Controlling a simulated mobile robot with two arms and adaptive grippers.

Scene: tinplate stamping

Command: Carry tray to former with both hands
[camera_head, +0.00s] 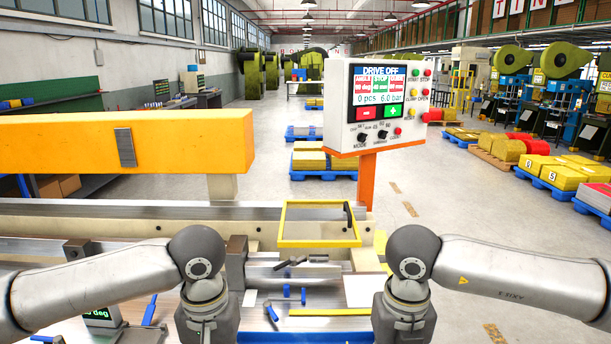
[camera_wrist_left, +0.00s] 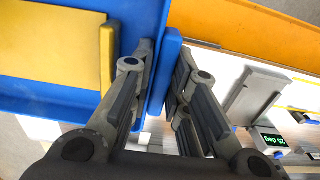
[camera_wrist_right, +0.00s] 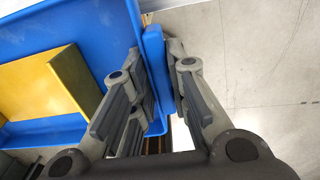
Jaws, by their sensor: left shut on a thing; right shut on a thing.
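The blue tray (camera_wrist_left: 75,103) is between my two hands, with a yellow block or stack (camera_wrist_left: 50,45) in it. It also shows in the right wrist view (camera_wrist_right: 105,25). My left gripper (camera_wrist_left: 165,75) is shut on one upright blue end wall or handle of the tray. My right gripper (camera_wrist_right: 157,75) is shut on the opposite one. In the head view only a blue strip of the tray (camera_head: 300,339) shows at the bottom edge, and my fingers are out of sight. The former seems to be the machine ahead with the orange-yellow beam (camera_head: 180,145).
A control panel (camera_head: 385,105) reading DRIVE OFF stands on an orange post. A yellow frame (camera_head: 318,243) is on the machine's front. Small tools with blue handles (camera_head: 270,312) lie on the worktop below. Floor right of the post is open, with pallets (camera_head: 555,170) farther right.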

